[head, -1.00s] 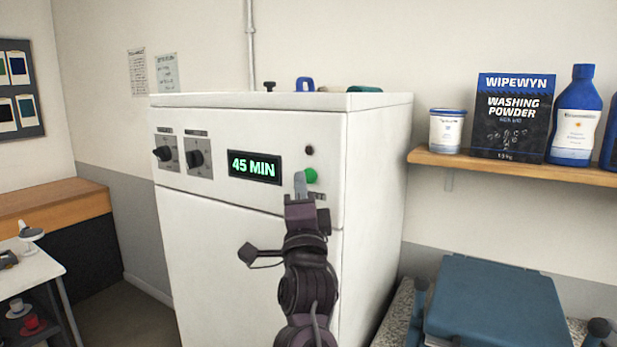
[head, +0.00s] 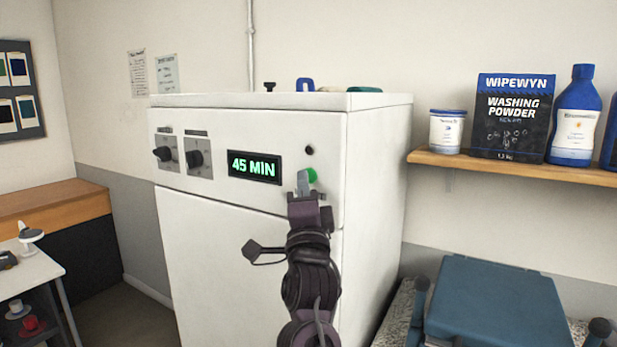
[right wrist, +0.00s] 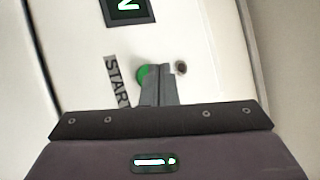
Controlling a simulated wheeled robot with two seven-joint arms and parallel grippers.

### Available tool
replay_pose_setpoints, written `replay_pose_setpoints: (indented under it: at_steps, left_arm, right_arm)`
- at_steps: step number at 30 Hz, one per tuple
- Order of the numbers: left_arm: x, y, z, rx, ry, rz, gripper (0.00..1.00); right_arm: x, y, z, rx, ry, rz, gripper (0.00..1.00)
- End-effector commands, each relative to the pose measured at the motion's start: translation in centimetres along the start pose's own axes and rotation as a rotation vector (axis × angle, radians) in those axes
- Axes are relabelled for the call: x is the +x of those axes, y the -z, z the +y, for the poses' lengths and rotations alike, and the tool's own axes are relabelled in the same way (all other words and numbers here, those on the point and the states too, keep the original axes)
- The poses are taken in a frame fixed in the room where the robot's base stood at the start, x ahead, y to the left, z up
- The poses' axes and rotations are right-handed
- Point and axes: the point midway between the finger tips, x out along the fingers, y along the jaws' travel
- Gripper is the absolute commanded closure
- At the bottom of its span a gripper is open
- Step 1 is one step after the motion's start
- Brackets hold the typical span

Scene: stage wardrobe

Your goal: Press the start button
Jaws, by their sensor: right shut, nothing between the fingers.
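The green start button (head: 312,175) is on the upper right of the white machine's front panel (head: 250,130), right of the lit display (head: 254,167) reading "45 MIN". My right gripper (head: 302,180) is shut and empty, its fingertips in front of the button and covering its left part. In the right wrist view the shut fingertips (right wrist: 160,70) overlap the green button (right wrist: 143,76), beside the "START" label (right wrist: 117,82). I cannot tell whether the fingertips touch the button. My left gripper is not in view.
Two dark knobs (head: 194,159) are on the panel's left, and a small dark round spot (head: 309,150) is above the button. A wooden shelf (head: 520,168) with washing powder (head: 512,117) and bottles is at the right. A blue lidded box (head: 495,305) stands below it.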

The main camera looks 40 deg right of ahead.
Motion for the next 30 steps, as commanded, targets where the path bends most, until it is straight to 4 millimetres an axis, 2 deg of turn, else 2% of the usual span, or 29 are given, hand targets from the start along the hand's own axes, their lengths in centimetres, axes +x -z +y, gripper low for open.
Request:
replay_pose_setpoints:
  at_steps: [30]
  left_arm:
    - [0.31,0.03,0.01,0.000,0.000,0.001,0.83]
  right_arm:
    - [0.47,0.37,0.36,0.001,0.000,0.001,1.00]
